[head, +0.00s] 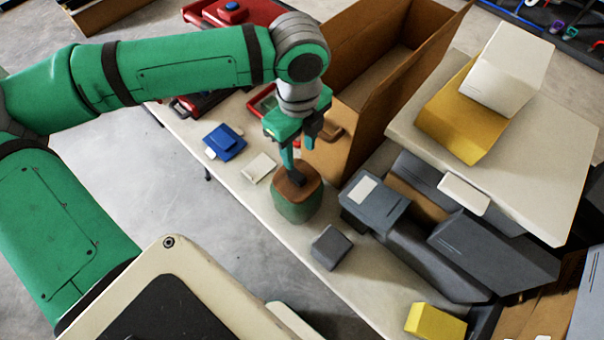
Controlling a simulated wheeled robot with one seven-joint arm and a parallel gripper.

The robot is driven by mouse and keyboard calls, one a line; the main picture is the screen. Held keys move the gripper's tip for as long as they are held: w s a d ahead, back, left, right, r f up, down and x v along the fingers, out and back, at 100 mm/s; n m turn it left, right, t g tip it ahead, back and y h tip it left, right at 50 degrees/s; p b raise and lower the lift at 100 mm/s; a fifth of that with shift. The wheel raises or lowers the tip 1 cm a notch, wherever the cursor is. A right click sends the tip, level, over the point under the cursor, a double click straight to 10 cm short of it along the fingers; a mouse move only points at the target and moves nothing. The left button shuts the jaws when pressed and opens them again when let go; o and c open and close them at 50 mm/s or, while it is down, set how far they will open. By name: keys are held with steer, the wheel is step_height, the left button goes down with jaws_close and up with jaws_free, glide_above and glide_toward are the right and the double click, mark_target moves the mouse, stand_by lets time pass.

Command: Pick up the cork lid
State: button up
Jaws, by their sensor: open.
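The cork lid (303,186) is a brown, flat-topped piece sitting on a green rounded jar (297,206) that stands upright on the light table. My gripper (298,172) comes down from above, with its fingers pointing at the lid. The fingers are open. One fingertip reaches down to the lid's top near its left-middle part, and the other sits higher and further right. I cannot tell whether either touches the lid. Part of the lid's far side is hidden by the fingers.
A tall cardboard box (365,130) stands close behind and right of my gripper. A small dark grey block (331,247) and a larger grey box (374,201) are right of the jar. A blue item (224,141) and a cream block (259,167) lie to its left.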

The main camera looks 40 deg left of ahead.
mark_target(297, 174)
steer(key=f, duration=0.1)
steer(key=s+f, duration=0.1)
steer(key=f, duration=0.1)
steer(key=shift+a+f, duration=0.1)
steer(key=shift+f, duration=0.2)
steer(key=shift+s+a+f, duration=0.15)
steer(key=shift+f, duration=0.3)
steer(key=f, duration=0.4)
steer(key=shift+w+d+f, duration=0.2)
steer(key=shift+f, duration=0.2)
jaws_close()
